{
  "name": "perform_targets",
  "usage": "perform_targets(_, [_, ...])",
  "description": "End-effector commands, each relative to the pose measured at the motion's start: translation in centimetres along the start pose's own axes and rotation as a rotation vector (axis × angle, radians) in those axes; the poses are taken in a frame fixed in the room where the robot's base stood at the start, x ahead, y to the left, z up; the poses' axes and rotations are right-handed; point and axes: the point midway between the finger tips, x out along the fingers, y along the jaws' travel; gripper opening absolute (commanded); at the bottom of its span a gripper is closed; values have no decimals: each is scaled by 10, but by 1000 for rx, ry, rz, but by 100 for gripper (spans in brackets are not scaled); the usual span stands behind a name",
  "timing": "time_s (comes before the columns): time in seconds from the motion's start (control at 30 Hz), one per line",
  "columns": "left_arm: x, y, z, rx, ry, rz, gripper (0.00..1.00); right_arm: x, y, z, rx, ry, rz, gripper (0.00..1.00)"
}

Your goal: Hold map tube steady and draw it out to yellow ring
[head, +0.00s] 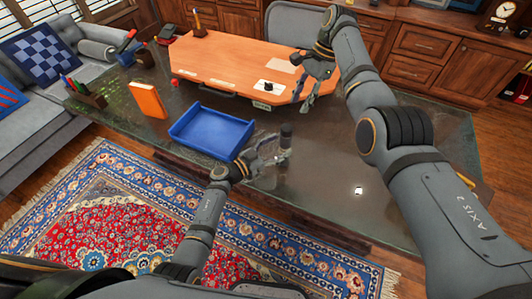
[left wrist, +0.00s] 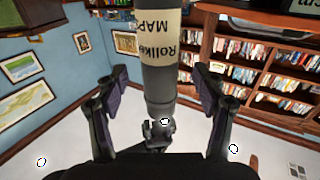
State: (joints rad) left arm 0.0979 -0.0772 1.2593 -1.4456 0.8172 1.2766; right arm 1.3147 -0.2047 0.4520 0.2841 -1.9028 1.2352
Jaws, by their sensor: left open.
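The map tube (head: 286,131) shows as a small dark upright cylinder near the front of the glass desk in the head view. The left wrist view shows the tube (left wrist: 160,62) larger, with a cream label reading MAP and a dark grey end part. My left gripper (head: 272,152) is open beside the tube; in the left wrist view its fingers (left wrist: 160,95) stand on both sides of the tube with gaps. My right gripper (head: 304,97) hangs above the orange board, its fingers apart and nothing seen between them. I cannot make out a yellow ring.
A blue tray (head: 212,130) sits left of my left gripper on the glass desk (head: 400,180). An orange board (head: 225,65) lies behind it, with a small white-and-black item (head: 269,87). An orange book (head: 147,100) stands at left. The desk's right front is mostly clear.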

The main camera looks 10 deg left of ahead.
Motion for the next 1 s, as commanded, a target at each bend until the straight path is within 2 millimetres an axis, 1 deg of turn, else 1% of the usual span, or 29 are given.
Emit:
perform_targets(0.03, [9,0,-1,-2,2,1,69,0,0,0,0,0,0,38])
perform_targets(0.1, [19,0,-1,-2,2,0,69,0,0,0,0,0,0,38])
perform_targets(0.2, [27,0,0,-1,1,0,69,0,0,0,0,0,0,38])
perform_targets(0.33, [31,0,0,-1,0,0,69,0,0,0,0,0,0,38])
perform_targets(0.53, [31,0,0,-1,0,0,69,0,0,0,0,0,0,38])
perform_targets(1.0, [31,0,0,-1,0,-1,5,0,0,0,0,0,0,38])
